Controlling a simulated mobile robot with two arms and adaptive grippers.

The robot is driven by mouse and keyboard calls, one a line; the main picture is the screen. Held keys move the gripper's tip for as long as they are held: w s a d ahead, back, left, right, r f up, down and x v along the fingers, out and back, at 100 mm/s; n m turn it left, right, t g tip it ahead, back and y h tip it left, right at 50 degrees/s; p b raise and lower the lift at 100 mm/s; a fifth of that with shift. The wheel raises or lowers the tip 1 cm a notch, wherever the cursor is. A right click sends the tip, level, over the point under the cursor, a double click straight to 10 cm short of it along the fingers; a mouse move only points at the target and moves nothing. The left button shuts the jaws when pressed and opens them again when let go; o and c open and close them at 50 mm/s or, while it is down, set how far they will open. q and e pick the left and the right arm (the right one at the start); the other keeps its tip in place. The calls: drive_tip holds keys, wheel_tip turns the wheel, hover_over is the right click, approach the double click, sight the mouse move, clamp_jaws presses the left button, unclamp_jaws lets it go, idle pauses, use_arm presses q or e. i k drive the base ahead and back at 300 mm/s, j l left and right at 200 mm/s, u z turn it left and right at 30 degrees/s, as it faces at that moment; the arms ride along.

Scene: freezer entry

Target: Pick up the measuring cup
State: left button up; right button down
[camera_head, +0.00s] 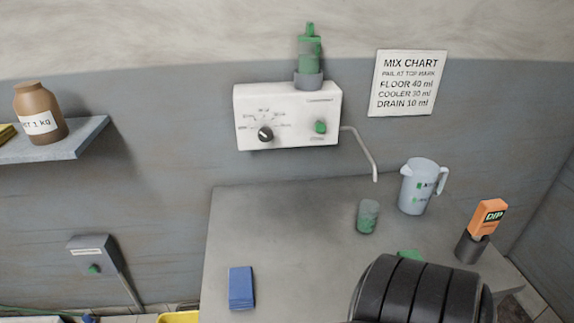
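A small clear cup (368,217) with green on it stands upright on the grey table, below and left of the dispenser's spout. A larger pale translucent jug (417,188) with a handle on its right side and green marks stands upright behind it to the right. I cannot tell for certain which of the two is the measuring cup. They stand apart, and nothing holds either one.
A blue block (241,288) lies at front left. An orange DIP device (487,217) stands in a dark holder at right. A white dispenser (287,117) with a bent spout (363,152) hangs above. A green item (410,254) is partly hidden.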

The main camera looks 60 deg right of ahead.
sight(368, 214)
drive_tip(key=z, duration=2.4)
